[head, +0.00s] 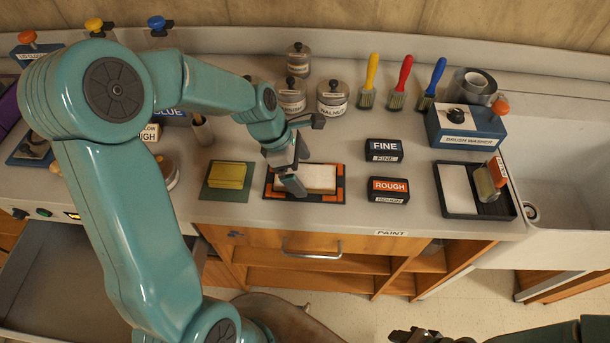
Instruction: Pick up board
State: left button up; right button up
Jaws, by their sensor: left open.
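The board (318,178), a pale flat block, lies in a dark holder (330,200) with orange corner pieces, on the grey worktop. My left gripper (293,172) is open at the board's left end, with one finger pointing down in front of the near edge. The gripper hides the board's left end. I cannot tell whether the fingers touch it. Part of my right gripper (428,336) shows at the bottom edge, well below the worktop. Its jaws are too cut off to read.
A yellow sponge (229,175) on a green mat is left of the holder. FINE (383,151) and ROUGH (388,190) blocks stand to its right. Jars (332,98) and upright brushes (399,90) stand behind. A paint tray (458,190) and sink (565,150) are farther right.

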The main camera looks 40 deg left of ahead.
pick_arm(q)
jog(key=shift+x, duration=0.85)
jog(key=shift+r, duration=0.15)
jog(key=shift+w, duration=0.1)
jog(key=c, duration=1.1)
